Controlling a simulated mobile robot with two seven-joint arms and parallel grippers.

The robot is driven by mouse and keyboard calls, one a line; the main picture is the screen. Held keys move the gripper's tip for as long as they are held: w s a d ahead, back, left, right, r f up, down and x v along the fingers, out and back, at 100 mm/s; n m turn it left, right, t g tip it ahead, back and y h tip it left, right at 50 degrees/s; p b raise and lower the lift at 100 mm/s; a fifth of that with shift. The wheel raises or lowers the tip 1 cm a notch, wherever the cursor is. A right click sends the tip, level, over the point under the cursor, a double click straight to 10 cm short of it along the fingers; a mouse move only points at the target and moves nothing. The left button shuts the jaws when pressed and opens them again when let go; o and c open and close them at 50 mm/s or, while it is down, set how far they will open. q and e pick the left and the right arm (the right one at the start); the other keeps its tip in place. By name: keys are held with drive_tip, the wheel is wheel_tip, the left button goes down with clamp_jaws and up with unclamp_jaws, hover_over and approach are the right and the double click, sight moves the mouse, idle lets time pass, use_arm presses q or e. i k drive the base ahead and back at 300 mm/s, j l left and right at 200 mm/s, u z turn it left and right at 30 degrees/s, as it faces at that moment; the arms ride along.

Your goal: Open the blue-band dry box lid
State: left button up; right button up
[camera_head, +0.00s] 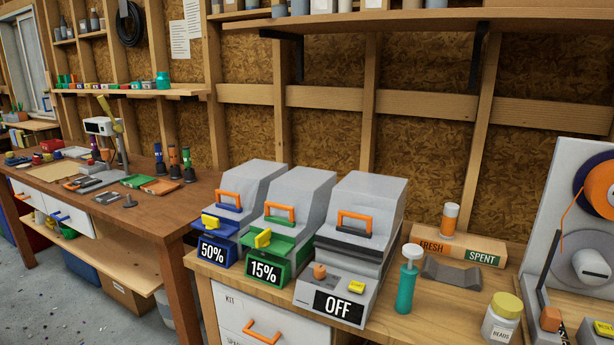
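The blue-band dry box (222,238) stands on the wooden bench at the left end of a row of three grey boxes. Its grey lid (257,184) appears shut, with an orange handle (229,197) on its front. A yellow latch (210,221) sits on the blue band, above a dark label reading 50%. Neither of my grippers is in view.
The green-band box (290,258) reading 15% stands close on the right, then a grey box (352,277) reading OFF. A teal bottle (407,285), a beads jar (501,318) and a FRESH/SPENT carton (457,246) stand farther right. Another workbench (150,213) is at left.

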sight(220, 251)
drive_tip(key=i+j+z, duration=0.1)
drive_tip(key=j, duration=0.3)
drive_tip(key=i+j+z, duration=0.15)
drive_tip(key=j, duration=0.3)
drive_tip(key=i+j+z, duration=0.1)
drive_tip(key=j, duration=0.35)
drive_tip(key=i+j+z, duration=0.1)
drive_tip(key=j, duration=0.35)
